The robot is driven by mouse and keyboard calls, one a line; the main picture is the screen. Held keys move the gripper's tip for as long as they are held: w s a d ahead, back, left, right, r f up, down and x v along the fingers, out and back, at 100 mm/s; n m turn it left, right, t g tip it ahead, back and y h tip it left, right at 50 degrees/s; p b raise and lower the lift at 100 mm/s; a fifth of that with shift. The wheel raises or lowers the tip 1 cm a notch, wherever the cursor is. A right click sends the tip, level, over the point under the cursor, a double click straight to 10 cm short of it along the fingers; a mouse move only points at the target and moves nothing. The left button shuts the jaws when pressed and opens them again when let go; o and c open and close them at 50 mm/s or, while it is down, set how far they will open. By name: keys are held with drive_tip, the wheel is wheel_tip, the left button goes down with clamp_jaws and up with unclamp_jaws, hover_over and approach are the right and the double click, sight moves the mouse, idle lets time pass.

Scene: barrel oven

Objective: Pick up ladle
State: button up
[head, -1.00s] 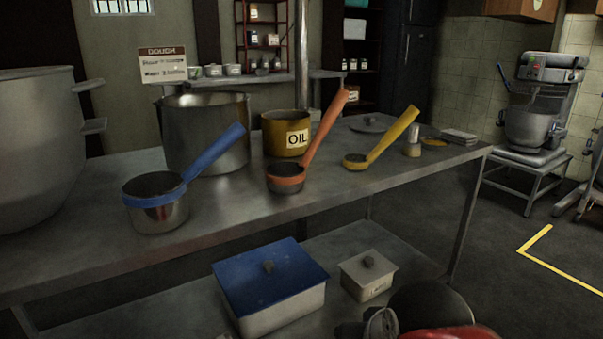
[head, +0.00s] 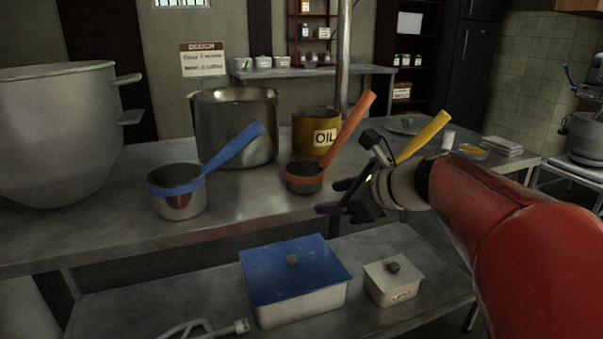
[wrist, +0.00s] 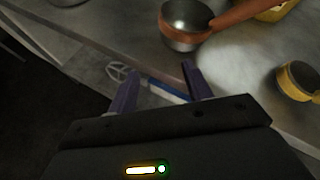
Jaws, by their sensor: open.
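Three ladles with angled handles stand on the metal table: a blue ladle (head: 178,198) at the left, an orange ladle (head: 304,178) in the middle and a yellow ladle (head: 424,136) at the right. My arm hides the yellow ladle's cup in the head view. My gripper (head: 328,197) is open and empty, just to the right of the orange ladle's cup and near the table's front edge. In the wrist view the orange ladle (wrist: 185,27) lies ahead of the open fingers (wrist: 160,88), apart from them. The yellow ladle (wrist: 297,80) is to their right.
A steel pot (head: 236,125), a yellow oil pot (head: 318,132) and a large mixing bowl (head: 60,135) stand on the table (head: 110,225). A blue-lidded box (head: 293,282) and a small lidded box (head: 391,282) sit on the lower shelf.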

sight(357, 123)
drive_tip(key=w+d+r+m+t, duration=0.1)
drive_tip(key=w+d+r+m, duration=0.1)
drive_tip(key=w+r+m, duration=0.1)
drive_tip(key=w+d+r+m+t+y, duration=0.1)
drive_tip(key=w+d+r+m+t, duration=0.1)
drive_tip(key=w+d+r+m, duration=0.1)
drive_tip(key=w+d+r+m+t+y, duration=0.1)
drive_tip(key=w+d+r+m+t, duration=0.1)
drive_tip(key=m, duration=0.3)
drive_tip(key=shift+w+d+r, duration=0.7)
drive_tip(key=shift+w, duration=0.05)
drive_tip(key=shift+w+d+r+m+t+p, duration=0.1)
drive_tip(key=shift+w+r+m+t+p, duration=0.2)
drive_tip(key=shift+m, duration=0.1)
drive_tip(key=x, duration=0.7)
drive_tip(key=shift+r+p, duration=0.2)
drive_tip(key=shift+p, duration=0.25)
drive_tip(key=shift+w, duration=0.15)
clamp_jaws()
